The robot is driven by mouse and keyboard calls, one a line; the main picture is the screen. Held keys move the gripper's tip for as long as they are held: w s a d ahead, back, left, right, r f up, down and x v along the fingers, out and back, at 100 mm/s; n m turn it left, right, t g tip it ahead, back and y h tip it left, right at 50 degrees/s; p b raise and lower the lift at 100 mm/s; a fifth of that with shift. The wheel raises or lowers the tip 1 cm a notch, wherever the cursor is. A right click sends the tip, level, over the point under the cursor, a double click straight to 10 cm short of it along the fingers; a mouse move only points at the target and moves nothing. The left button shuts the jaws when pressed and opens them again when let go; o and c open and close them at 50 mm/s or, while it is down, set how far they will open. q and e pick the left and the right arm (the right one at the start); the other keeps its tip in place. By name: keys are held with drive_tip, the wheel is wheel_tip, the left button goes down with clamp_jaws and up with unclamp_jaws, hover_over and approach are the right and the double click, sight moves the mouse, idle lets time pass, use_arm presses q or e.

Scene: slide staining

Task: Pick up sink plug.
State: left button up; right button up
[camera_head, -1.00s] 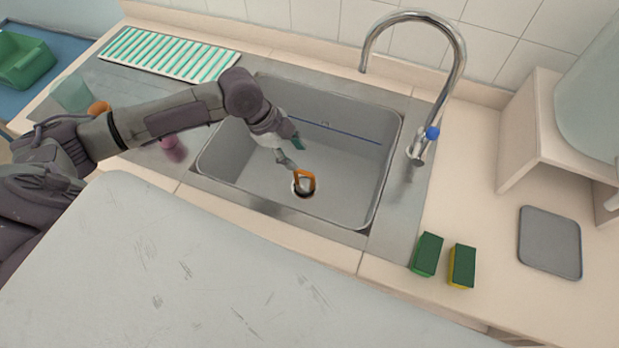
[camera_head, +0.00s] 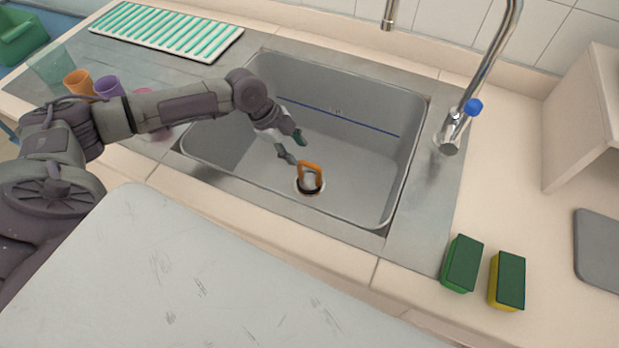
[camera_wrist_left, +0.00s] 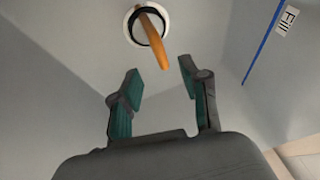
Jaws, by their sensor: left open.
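In the left wrist view the plug's orange handle (camera_wrist_left: 153,42) stands up out of the round drain, just beyond my fingertips. My left gripper (camera_head: 293,149) is inside the sink, up and left of the plug in the head view. It also shows in the left wrist view (camera_wrist_left: 160,82), with its green-padded fingers apart and nothing between them. The handle is not touched by the fingers. My right gripper is in neither view.
A faucet with a blue knob (camera_head: 472,107) rises behind the sink's right side. A green sponge (camera_head: 462,264) and a green-yellow sponge (camera_head: 507,281) lie on the counter at right. Orange (camera_head: 78,83) and purple (camera_head: 109,87) cups stand left, behind my arm. The sink walls surround my gripper.

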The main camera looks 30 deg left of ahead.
sight(308, 163)
use_arm(q)
drive_tip(key=x, duration=0.8)
drive_tip(key=shift+w+d+p, duration=0.15)
drive_tip(key=shift+p, duration=0.25)
clamp_jaws()
